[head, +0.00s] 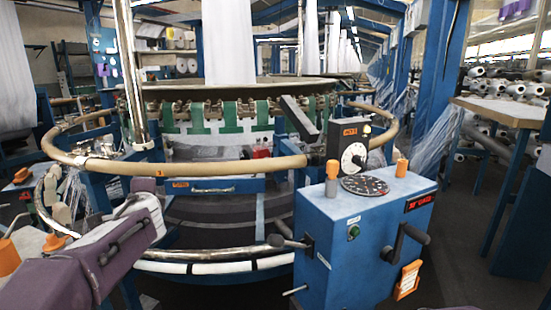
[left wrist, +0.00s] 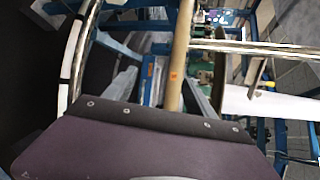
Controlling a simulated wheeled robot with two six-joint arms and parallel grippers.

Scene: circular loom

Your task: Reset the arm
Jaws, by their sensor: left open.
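My left arm, with purple covers, comes in from the lower left in the head view. Its left gripper (head: 132,206) is near the tan ring rail (head: 205,170) of the circular loom, on its left front side. In the left wrist view two grey fingers stand apart, so the left gripper (left wrist: 160,90) is open. Nothing shows held in it. The tan rail (left wrist: 178,60) runs beyond the fingers; whether they touch it cannot be told. My right gripper is not in view.
A blue control box (head: 362,230) with a dial, crank and orange knobs stands at the front right. A chrome lower ring (head: 215,268) curves around the loom. A wooden-topped table (head: 500,108) is at the right. Dark floor lies open between box and table.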

